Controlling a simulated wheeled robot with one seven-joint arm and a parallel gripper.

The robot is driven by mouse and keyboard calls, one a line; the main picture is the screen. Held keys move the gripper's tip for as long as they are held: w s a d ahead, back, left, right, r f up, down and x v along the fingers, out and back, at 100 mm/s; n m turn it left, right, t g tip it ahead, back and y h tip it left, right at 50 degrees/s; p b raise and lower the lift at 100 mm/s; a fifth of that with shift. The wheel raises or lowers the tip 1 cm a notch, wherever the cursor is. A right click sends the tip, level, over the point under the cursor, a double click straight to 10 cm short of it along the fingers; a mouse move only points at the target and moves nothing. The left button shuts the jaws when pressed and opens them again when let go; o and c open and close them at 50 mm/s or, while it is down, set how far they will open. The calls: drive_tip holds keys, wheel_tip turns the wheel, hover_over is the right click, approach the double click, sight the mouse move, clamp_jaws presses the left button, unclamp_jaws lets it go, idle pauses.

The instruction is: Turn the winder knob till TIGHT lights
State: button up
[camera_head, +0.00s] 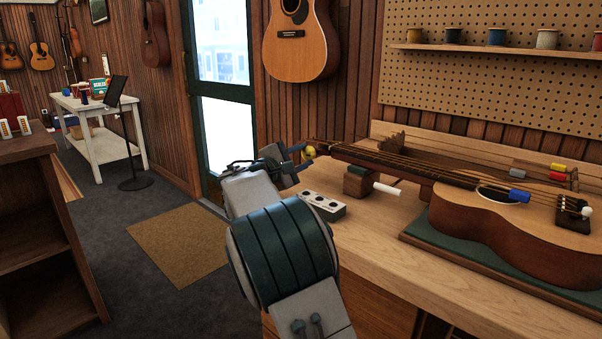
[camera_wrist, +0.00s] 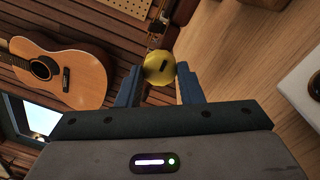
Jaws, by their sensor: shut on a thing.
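The yellow winder knob (camera_wrist: 158,69) has a dark slot mark on its face and sits between the blue fingertips of my gripper (camera_wrist: 162,84) in the wrist view. In the head view the knob (camera_head: 310,152) shows at the headstock end of the ukulele. My gripper (camera_head: 298,158) is shut on the knob there. A small grey box (camera_head: 323,205) with several round dark spots on top stands below the headstock. I cannot make out a lit TIGHT light.
A wooden block (camera_head: 357,182) supports the neck, with a white rod (camera_head: 387,189) beside it. The bench (camera_head: 400,245) is clear in front of the box. A shelf (camera_head: 480,50) with thread spools and a hanging guitar (camera_head: 300,45) are on the wall behind.

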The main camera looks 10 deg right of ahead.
drive_tip(key=m+b, duration=0.5)
drive_tip(key=b, duration=0.1)
drive_tip(key=shift+f+m, duration=0.25)
drive_tip(key=shift+m, duration=0.15)
drive_tip(key=shift+w+r+m+g+b, duration=0.1)
drive_tip(key=shift+r+m+g+b, duration=0.05)
drive_tip(key=shift+m+b, duration=0.95)
drive_tip(key=shift+r+m+g+b, duration=0.1)
drive_tip(key=shift+m+g+b, duration=0.05)
drive_tip(key=shift+m+b, duration=0.9)
drive_tip(key=shift+r+m, duration=0.1)
drive_tip(key=shift+m, duration=0.15)
drive_tip(key=shift+a, duration=0.1)
drive_tip(key=o, duration=1)
drive_tip(key=shift+c, duration=0.2)
drive_tip(key=v, duration=0.4)
drive_tip(key=p+v, duration=0.1)
drive_tip(key=v, duration=0.4)
drive_tip(key=p+v, duration=0.1)
drive_tip(key=v, duration=0.3)
drive_tip(key=shift+a+f, duration=0.3)
drive_tip(key=shift+a, duration=0.1)
